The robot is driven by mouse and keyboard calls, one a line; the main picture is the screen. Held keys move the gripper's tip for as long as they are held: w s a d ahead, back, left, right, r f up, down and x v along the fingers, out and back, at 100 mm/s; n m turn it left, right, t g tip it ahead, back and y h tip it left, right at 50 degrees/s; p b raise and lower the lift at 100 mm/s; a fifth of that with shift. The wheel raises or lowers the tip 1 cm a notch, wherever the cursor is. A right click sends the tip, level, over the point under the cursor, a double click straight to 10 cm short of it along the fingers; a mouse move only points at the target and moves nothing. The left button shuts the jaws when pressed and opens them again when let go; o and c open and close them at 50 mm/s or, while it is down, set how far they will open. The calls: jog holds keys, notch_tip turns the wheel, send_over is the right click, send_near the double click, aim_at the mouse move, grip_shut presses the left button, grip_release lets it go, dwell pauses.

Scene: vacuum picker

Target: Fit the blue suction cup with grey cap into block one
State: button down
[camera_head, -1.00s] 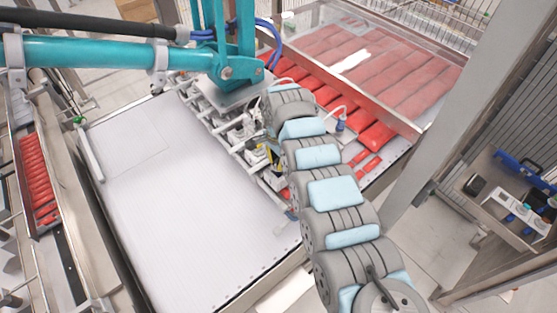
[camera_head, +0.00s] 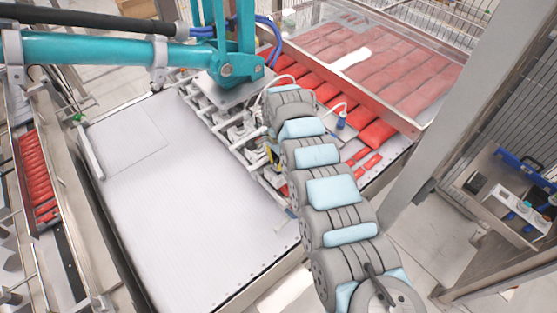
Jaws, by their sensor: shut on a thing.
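My gripper (camera_head: 273,156) shows only as a small yellow and black patch at the left edge of my grey and light-blue arm, in the middle of the view. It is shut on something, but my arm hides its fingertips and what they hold. It is beside the row of white and grey picker blocks (camera_head: 234,128). I cannot tell which of these is block one. A blue piece with a pale top (camera_head: 341,120) hangs from a white hose to the right of my arm. I cannot tell whether it is the task's suction cup.
A teal picker arm (camera_head: 110,50) reaches over the blocks from the upper left. The white ribbed conveyor (camera_head: 190,220) is clear on the left. A steel post (camera_head: 440,110) stands right of my arm.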

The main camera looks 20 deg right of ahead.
jog(key=shift+f, duration=0.7)
jog(key=c, duration=1.1)
grip_release()
jog(key=shift+o, duration=0.2)
jog(key=shift+r, duration=0.1)
notch_tip(320, 180, up, 12)
jog(key=shift+f, duration=0.1)
